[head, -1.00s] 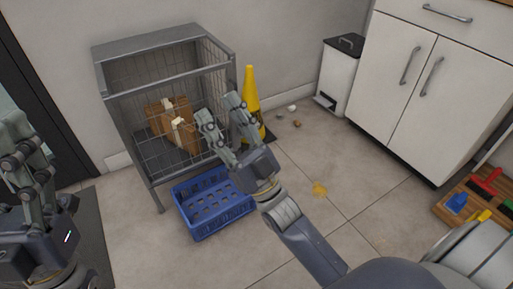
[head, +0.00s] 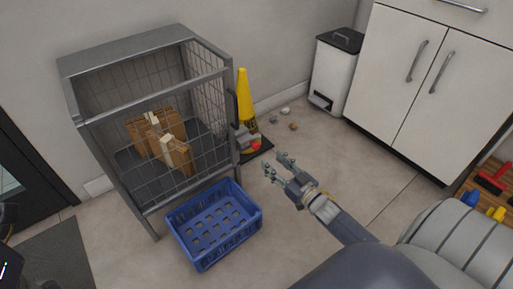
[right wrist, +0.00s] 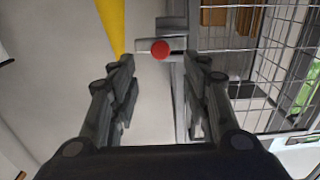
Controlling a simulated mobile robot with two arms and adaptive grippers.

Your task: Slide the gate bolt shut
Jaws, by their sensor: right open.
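The wire cage (head: 150,48) stands by the wall with its gate frame at the front right edge. The grey bolt (head: 243,137) with a red knob (head: 256,146) is on that edge; the red knob also shows in the right wrist view (right wrist: 161,49). My right gripper (head: 275,163) is open and empty, just right of and below the knob in the head view. In the right wrist view its fingers stand either side of the knob, which lies ahead, apart from them. Only a sliver of my left gripper (head: 6,268) shows at the left edge; its fingers cannot be made out.
Brown boxes (head: 160,140) sit inside the cage. A blue crate (head: 213,225) stands on the floor before it. A yellow cone (head: 244,95) stands close behind the bolt. A white bin (head: 333,72) and cabinet (head: 400,90) are at right. Open floor lies between.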

